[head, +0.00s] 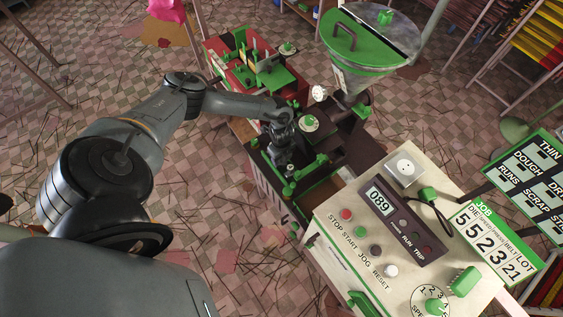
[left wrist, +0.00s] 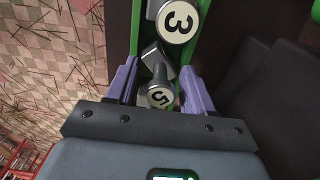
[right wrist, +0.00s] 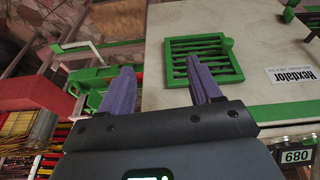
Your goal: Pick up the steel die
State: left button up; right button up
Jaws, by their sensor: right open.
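A steel die marked 5 (left wrist: 160,95) shows in the left wrist view as a short metal piece with a round white end. Another metal piece marked 3 (left wrist: 176,21) lies just beyond it, with a dark metal block between them. Both are by a green-edged rack (left wrist: 137,30). My left gripper (left wrist: 159,68) is open, with one purple finger on each side of the 5 piece and gaps visible. In the head view, my left gripper (head: 284,152) reaches down over the dark machine bench and hides the dies. My right gripper (right wrist: 161,68) is open and empty.
The control panel (head: 330,205) stands right of the left gripper. A job board (head: 491,240) reads die 5. A hopper with a green lid (head: 360,45) rises behind. The right wrist view shows a green grille (right wrist: 204,60) on a pale cabinet.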

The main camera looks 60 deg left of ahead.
pick_arm(q)
grip_shut()
jog(key=shift+r, duration=0.2)
